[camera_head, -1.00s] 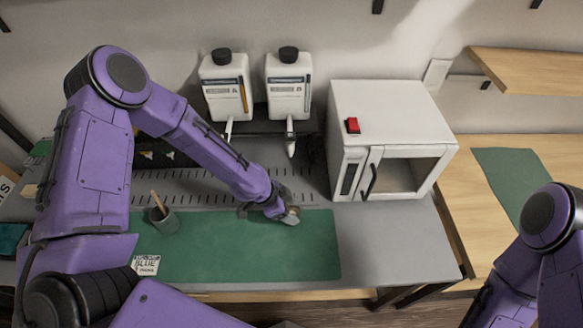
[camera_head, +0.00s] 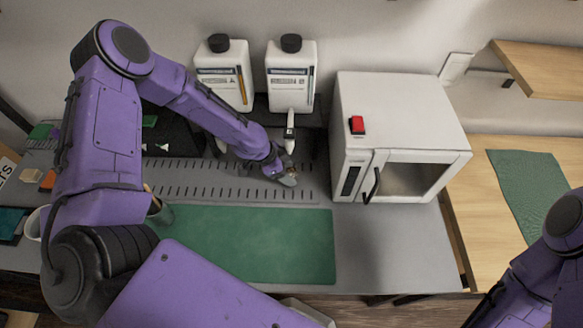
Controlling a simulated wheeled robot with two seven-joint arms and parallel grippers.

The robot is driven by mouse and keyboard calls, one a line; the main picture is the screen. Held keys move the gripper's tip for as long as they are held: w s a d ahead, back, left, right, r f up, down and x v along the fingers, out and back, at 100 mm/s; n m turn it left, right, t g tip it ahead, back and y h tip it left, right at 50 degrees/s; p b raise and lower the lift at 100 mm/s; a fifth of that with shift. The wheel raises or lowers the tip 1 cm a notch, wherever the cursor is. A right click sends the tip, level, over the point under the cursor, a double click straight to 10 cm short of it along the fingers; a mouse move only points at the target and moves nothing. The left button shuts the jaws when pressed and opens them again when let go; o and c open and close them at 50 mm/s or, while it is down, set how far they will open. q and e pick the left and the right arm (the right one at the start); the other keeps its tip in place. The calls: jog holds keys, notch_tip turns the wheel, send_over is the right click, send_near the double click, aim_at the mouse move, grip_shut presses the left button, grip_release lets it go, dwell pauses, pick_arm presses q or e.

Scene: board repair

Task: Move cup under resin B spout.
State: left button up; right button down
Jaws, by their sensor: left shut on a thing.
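Two white resin dispensers with black caps stand at the back of the bench, a left one (camera_head: 225,80) and a right one (camera_head: 290,75); their labels are too small to read surely. The right one's spout (camera_head: 290,140) points down. My left gripper (camera_head: 284,172) is shut on a small cup (camera_head: 290,180), mostly hidden by the fingers. It is just in front of and below the right spout, over the slotted grey strip (camera_head: 215,182). My right arm shows at the lower right, but its gripper is out of view.
A white oven with a red switch (camera_head: 357,125) stands close to the right of the gripper. A dark grey pot (camera_head: 160,212) is partly behind my left arm. A wooden table (camera_head: 480,235) is at the right.

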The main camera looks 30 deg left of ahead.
pick_arm(q)
jog(key=shift+s, duration=0.35)
jog(key=shift+d+f, duration=0.1)
jog(key=shift+f, duration=0.05)
jog(key=o, duration=1.1)
jog(key=shift+w, duration=0.15)
jog(key=shift+r, duration=0.35)
jog(key=v, duration=1.1)
jog(key=shift+s+a+r, duration=0.2)
jog(key=shift+a+r, duration=0.05)
